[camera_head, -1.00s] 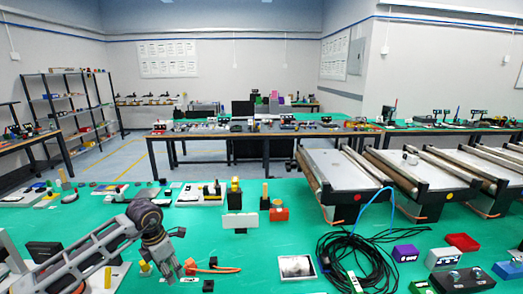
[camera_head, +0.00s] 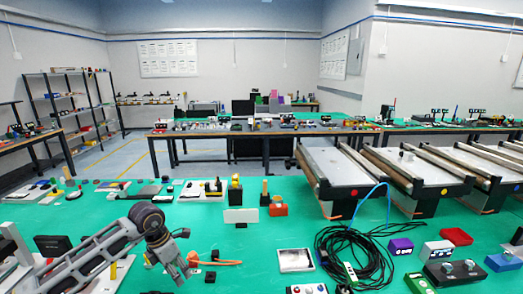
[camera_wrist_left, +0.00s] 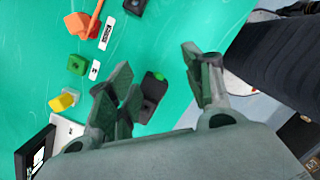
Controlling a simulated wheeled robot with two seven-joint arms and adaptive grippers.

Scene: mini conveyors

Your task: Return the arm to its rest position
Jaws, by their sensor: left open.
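My left arm comes in from the left in the head view, with its gripper (camera_head: 177,270) above the green table near the front edge. The gripper also shows in the left wrist view (camera_wrist_left: 160,75), where its two fingers are spread apart with nothing held between them. My right arm and gripper are not seen in either view.
A coiled black cable (camera_head: 355,255) and small boxes (camera_head: 455,270) are further right. Mini conveyors (camera_head: 335,170) stand behind.

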